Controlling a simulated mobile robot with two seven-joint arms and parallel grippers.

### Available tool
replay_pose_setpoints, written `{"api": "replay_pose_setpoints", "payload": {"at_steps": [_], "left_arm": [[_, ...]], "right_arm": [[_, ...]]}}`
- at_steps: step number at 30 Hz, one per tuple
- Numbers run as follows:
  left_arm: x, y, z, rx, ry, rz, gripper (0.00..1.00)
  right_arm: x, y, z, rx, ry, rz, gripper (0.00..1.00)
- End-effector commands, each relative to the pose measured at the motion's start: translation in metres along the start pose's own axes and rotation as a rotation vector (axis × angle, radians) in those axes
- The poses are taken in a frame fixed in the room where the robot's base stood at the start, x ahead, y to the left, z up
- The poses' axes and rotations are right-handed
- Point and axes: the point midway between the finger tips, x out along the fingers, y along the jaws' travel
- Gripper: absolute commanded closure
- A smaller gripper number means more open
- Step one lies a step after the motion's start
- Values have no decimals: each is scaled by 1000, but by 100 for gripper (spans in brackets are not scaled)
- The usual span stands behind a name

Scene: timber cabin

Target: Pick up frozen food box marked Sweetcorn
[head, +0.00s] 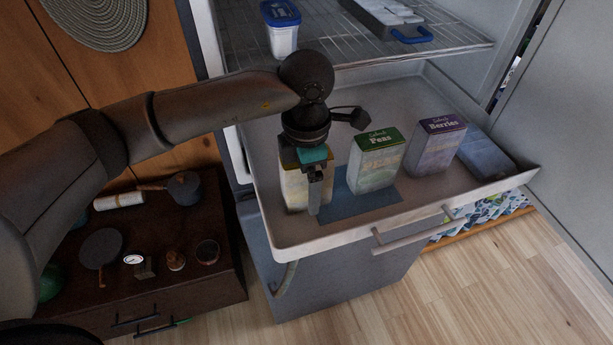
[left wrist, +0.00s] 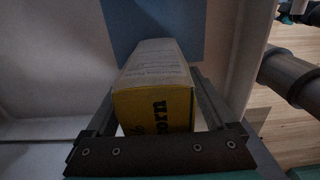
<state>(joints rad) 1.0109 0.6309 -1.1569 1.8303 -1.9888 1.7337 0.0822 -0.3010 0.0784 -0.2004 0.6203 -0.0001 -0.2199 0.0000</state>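The Sweetcorn box (head: 293,188) is yellow and pale and stands at the left end of the pulled-out freezer drawer, partly hidden by my left gripper (head: 315,205). In the left wrist view the box (left wrist: 155,108) shows a yellow end with the letters "orn". My left gripper (left wrist: 155,100) has one finger on each side of the box, pointing down along it. The fingers are close to its sides; I cannot tell whether they press on it. The box seems to rest on the drawer floor.
In the drawer (head: 285,240), a green-topped Peas box (head: 376,162) and a purple-topped Berries box (head: 437,147) stand to the right. A bluish pack (head: 487,158) lies at the right end. A blue patch (head: 350,205) lies beside the Sweetcorn box. A wire shelf (head: 350,50) overhangs the drawer's back.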

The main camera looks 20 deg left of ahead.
Motion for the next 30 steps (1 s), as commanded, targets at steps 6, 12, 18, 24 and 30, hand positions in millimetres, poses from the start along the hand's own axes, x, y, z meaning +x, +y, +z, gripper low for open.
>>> {"api": "replay_pose_setpoints", "payload": {"at_steps": [6,12,18,24,30], "left_arm": [[0,0,0,0,0,0,37],[-1,0,0,0,0,0,59],[-1,0,0,0,0,0,82],[-1,0,0,0,-1,0,100],[-2,0,1,0,-2,1,100]], "right_arm": [[0,0,1,1,-2,0,50],[0,0,1,1,-2,0,50],[0,0,1,1,-2,1,50],[0,0,1,1,-2,1,50],[0,1,1,1,-1,1,50]]}}
